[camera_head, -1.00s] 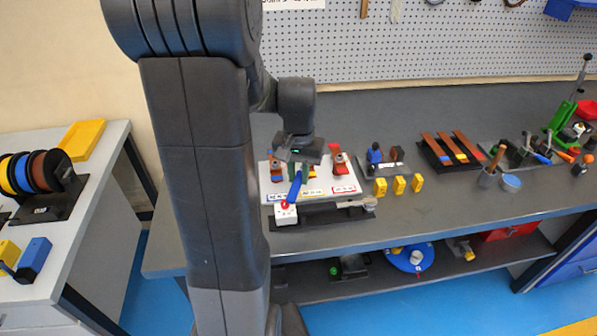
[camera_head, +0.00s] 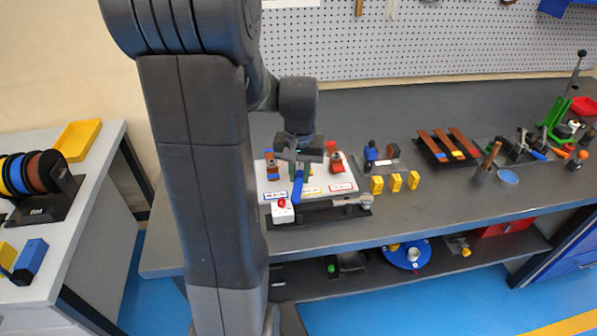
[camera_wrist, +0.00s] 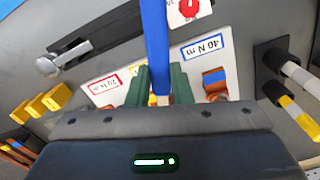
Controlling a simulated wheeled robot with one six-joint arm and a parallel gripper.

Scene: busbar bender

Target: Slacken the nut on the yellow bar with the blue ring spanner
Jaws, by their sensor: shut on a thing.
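The blue ring spanner (camera_head: 298,187) is held by my gripper (camera_head: 301,170); its blue handle also shows in the wrist view (camera_wrist: 155,40), running up from between the green fingers (camera_wrist: 160,90). The gripper is shut on it above the middle of the white board (camera_head: 345,178). The yellow label (camera_head: 311,190) shows beside the handle. The yellow bar and its nut are hidden behind my gripper, so I cannot tell whether the spanner's ring sits on the nut. A red-marked bar (camera_head: 335,160) stands to the right and a blue-marked bar (camera_head: 271,167) to the left.
A white box with a red button (camera_head: 282,210) stands at the board's front left. A torque wrench (camera_head: 345,202) lies along the front. Yellow blocks (camera_head: 395,183), a rack of copper bars (camera_head: 448,147) and a green press (camera_head: 557,120) stand to the right. The back of the bench is clear.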

